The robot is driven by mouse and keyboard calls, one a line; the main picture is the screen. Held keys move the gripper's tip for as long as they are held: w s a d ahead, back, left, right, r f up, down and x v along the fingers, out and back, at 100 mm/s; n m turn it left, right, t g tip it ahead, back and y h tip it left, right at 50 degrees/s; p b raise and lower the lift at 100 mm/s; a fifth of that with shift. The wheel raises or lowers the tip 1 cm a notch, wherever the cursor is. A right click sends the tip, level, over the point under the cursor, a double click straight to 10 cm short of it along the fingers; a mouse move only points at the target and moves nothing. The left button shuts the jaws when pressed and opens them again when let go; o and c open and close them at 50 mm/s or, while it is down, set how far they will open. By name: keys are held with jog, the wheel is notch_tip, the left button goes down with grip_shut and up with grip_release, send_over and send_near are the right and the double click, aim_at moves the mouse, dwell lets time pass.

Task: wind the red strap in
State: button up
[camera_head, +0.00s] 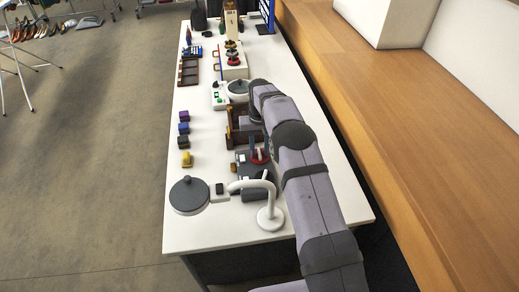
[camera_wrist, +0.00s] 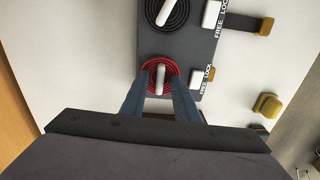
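The red strap (camera_wrist: 149,65) lies coiled on a round reel on a dark panel (camera_wrist: 170,45) in the wrist view. A white crank bar (camera_wrist: 160,77) stands across the reel's middle. My gripper (camera_wrist: 159,88) is open, its two blue-grey fingers on either side of the bar, with gaps visible; whether they touch the coil is unclear. A white FREE/LOCK slider (camera_wrist: 196,79) and a short ochre tab (camera_wrist: 210,73) sit beside the reel. In the head view the red reel (camera_head: 260,157) shows partly beside my arm.
A black coil (camera_wrist: 168,24) with its own bar, slider and ochre-ended strap (camera_wrist: 265,26) adjoins the red reel. The table's near-left part is clear.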

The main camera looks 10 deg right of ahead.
aim_at(260, 152)
jog(key=shift+r+b, duration=0.75)
jog(key=shift+r, duration=2.9)
jog(key=shift+s+r, duration=0.1)
jog(key=shift+s+d+r, duration=0.1)
jog(key=shift+s+r, duration=0.05)
jog(key=shift+r, duration=0.05)
jog(key=s+d+r+n+g+p, duration=0.1)
jog(key=s+d+r+p, duration=0.2)
jog(key=s, duration=0.6)
jog(key=s+r+p, duration=0.2)
jog(key=s+r, duration=0.2)
jog(key=s, duration=0.5)
jog(key=s+f+b, duration=0.1)
jog(key=s+f, duration=0.1)
jog(key=s, duration=0.6)
jog(key=s+f+t+b, duration=0.1)
jog(key=s+f, duration=0.2)
jog(key=s, duration=0.6)
jog(key=shift+s+a, duration=0.2)
jog(key=shift+s, duration=0.1)
